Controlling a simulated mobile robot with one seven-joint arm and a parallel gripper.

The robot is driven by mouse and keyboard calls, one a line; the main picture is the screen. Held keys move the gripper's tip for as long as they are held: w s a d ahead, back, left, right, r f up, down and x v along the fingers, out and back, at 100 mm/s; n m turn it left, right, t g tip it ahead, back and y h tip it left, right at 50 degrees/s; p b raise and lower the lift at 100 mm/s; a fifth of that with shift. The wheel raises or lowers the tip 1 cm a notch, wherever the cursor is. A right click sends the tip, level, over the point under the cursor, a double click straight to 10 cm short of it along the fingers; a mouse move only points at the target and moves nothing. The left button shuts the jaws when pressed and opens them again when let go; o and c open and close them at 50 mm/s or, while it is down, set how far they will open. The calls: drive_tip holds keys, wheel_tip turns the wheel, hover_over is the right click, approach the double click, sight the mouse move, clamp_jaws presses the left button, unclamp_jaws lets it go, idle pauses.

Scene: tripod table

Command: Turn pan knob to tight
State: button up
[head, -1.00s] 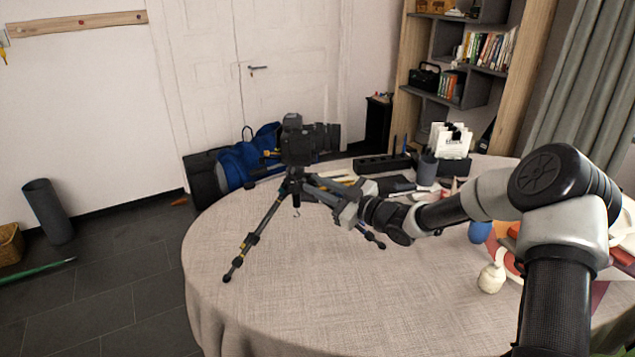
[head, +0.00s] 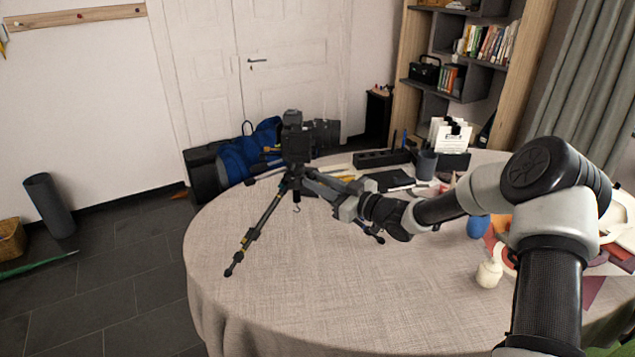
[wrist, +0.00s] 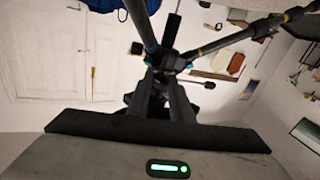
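The black tripod (head: 248,237) stands on the round table with a dark camera (head: 293,140) on top. Its legs are spread, and it also shows close up in the wrist view (wrist: 200,52). My gripper (head: 304,178) reaches in from the right, its fingers at the tripod head just below the camera. In the wrist view my gripper's dark fingers (wrist: 164,80) run close together up to the head. Their tips merge with dark parts there, so I cannot tell whether they grip anything. I cannot make out the pan knob clearly; the fingers may cover it.
The beige-clothed table (head: 300,270) is clear at the front. A dark cup (head: 426,165), a black organizer (head: 382,160) and a notebook (head: 388,181) lie behind my arm. A blue object (head: 479,227) and a small cream jar (head: 489,274) stand near my forearm.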

drive_tip(key=o, duration=0.4)
drive_tip(key=shift+c, duration=0.2)
drive_tip(key=shift+d, duration=0.1)
drive_tip(key=p+v, duration=0.1)
drive_tip(key=v, duration=1.6)
drive_tip(key=shift+s+d, duration=0.1)
